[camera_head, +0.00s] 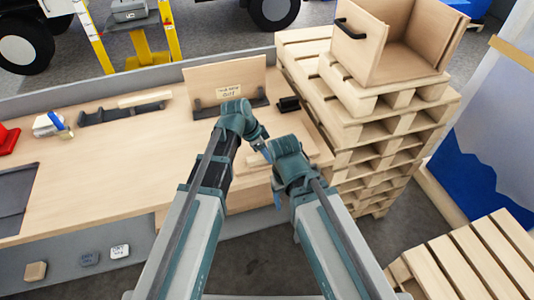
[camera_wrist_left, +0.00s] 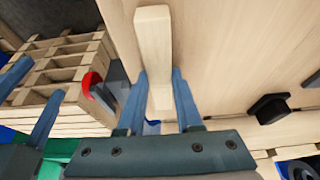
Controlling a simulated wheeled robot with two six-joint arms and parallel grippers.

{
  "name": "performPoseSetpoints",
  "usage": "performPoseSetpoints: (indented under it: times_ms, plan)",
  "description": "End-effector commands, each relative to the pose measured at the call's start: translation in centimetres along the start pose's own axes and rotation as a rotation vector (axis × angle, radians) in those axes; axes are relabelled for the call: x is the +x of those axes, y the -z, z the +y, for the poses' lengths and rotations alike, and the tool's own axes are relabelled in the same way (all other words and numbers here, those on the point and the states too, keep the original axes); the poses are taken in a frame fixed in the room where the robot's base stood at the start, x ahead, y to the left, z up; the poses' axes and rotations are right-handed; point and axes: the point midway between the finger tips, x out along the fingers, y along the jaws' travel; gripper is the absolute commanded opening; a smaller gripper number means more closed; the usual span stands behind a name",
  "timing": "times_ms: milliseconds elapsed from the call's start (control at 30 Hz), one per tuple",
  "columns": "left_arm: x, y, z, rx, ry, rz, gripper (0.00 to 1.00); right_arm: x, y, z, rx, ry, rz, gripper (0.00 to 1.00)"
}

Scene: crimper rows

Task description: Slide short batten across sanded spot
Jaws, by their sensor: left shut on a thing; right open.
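My left gripper (camera_head: 262,150) is over the right part of the workbench. In the left wrist view its two blue fingers (camera_wrist_left: 160,105) are shut on a short pale wooden batten (camera_wrist_left: 153,45), which extends away from them over a light wooden surface (camera_wrist_left: 220,60). In the head view, a pale strip beside the gripper (camera_head: 250,161) looks like this batten, partly hidden by my arm. I cannot make out the sanded spot. My right gripper (camera_head: 277,187) is lower and to the right, near the bench's front edge. Its spread blue fingers also show in the left wrist view (camera_wrist_left: 30,98), empty.
A labelled upright panel (camera_head: 225,80) stands behind my left gripper in a dark holder. A dark rack (camera_head: 122,113) with a pale batten lies left. Stacked pallets (camera_head: 365,140) carrying a wooden box (camera_head: 385,50) crowd the right. The bench's left-middle (camera_head: 105,165) is clear.

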Motion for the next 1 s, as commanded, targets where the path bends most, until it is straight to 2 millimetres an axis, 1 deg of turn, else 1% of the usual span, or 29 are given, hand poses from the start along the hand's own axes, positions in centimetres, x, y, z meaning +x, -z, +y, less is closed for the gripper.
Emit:
performPoseSetpoints:
  times_ms: [167,1000]
  plan:
    - [0.0,0.0,-0.4,0.000,0.000,0.000,0.00,0.0,0.0,0.0,0.000,0.000,0.000,0.70]
    - [0.0,0.0,-4.3,-0.001,0.000,0.000,0.00,0.0,0.0,0.0,0.000,0.000,0.000,0.70]
